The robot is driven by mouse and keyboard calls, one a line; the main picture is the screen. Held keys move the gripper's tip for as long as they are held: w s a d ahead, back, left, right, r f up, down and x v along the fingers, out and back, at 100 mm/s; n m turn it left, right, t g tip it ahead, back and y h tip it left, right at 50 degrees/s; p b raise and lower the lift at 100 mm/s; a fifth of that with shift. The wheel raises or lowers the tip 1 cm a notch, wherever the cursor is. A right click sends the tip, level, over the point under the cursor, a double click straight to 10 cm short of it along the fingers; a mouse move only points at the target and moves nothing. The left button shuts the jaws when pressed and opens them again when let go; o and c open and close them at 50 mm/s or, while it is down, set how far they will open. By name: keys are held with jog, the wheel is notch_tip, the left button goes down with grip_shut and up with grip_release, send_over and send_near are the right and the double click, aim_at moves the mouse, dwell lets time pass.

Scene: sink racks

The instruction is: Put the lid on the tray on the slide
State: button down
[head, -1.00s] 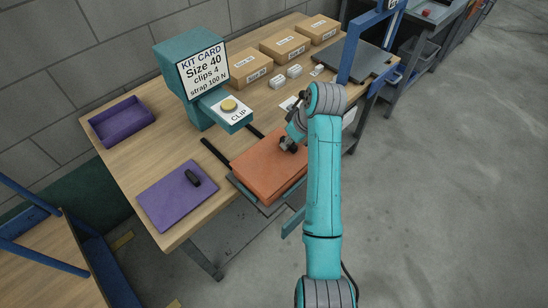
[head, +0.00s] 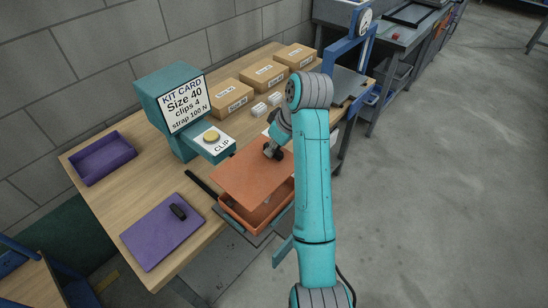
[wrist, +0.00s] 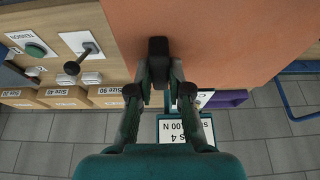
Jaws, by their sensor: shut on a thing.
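The orange lid (head: 240,178) is a flat panel with a dark handle (wrist: 158,48). My gripper (head: 273,148) is shut on that handle; the wrist view shows both fingers (wrist: 159,76) closed around it. The lid hangs above the open orange tray (head: 238,218), apart from its near rim and offset toward the back left. The tray's near wall and part of its inside show; the lid hides the rest. The tray stands on the grey slide (head: 255,237) at the table's front edge, with a black rail (head: 203,187) beside it.
A purple lid (head: 155,232) with a black handle lies at front left, and a purple tray (head: 103,158) behind it. A teal kit-card stand (head: 160,98) with a clip button (head: 211,137) is behind the slide. Cardboard boxes (head: 232,97) line the back. A blue frame (head: 343,62) stands right.

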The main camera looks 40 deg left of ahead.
jog(key=shift+d+f+h, duration=0.2)
jog(key=shift+f+h, duration=0.1)
jog(key=shift+f, duration=4)
jog(key=c, duration=1)
grip_release()
